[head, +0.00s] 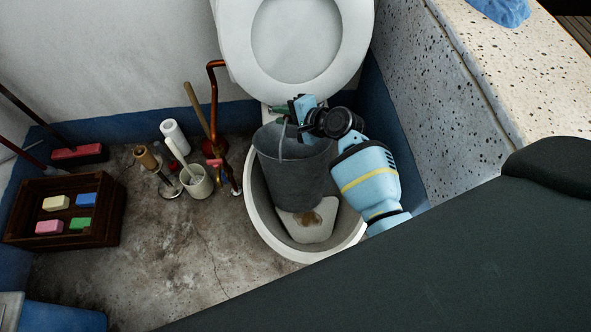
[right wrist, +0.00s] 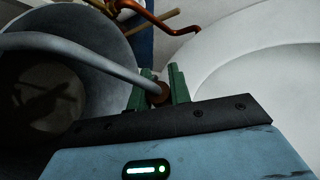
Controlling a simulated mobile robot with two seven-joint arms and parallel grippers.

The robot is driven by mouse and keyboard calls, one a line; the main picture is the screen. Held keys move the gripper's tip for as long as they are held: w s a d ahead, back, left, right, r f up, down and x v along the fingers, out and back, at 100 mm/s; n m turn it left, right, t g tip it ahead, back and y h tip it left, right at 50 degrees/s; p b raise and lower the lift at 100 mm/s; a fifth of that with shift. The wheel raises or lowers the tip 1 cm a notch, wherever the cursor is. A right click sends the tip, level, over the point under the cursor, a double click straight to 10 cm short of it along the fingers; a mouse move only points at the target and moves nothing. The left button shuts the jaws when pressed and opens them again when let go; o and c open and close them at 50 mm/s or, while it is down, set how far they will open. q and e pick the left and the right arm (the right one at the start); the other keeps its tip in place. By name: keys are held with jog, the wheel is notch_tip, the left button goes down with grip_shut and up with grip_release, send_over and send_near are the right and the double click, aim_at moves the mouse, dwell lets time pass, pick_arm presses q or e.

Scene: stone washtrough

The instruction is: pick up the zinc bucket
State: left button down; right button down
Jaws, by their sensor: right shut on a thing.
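The grey zinc bucket (head: 290,160) is in the middle of the head view, in front of the white toilet bowl and partly over its opening. Its handle (right wrist: 80,52) runs across the right wrist view and ends between the fingers. My right gripper (head: 284,110) is at the bucket's upper rim, shut on the handle. The green fingers (right wrist: 158,90) close around a brown part of the handle in the right wrist view. The bucket's inside (right wrist: 50,90) shows dark at the left there. I cannot tell whether the bucket's base touches the bowl. My left gripper is not in view.
The toilet bowl rim (head: 345,243) surrounds the bucket's lower part, and the raised lid (head: 237,45) stands behind. At left are a copper pipe (head: 213,100), a white cup with a brush (head: 197,183), and a wooden crate (head: 108,215) with several coloured blocks. A speckled stone trough (head: 440,110) stands right.

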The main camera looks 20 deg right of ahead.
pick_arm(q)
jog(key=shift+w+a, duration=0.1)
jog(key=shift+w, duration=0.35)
pick_arm(e)
jog(key=shift+r, duration=0.15)
dwell(0.3)
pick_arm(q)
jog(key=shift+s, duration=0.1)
pick_arm(e)
jog(key=shift+w+r, duration=0.1)
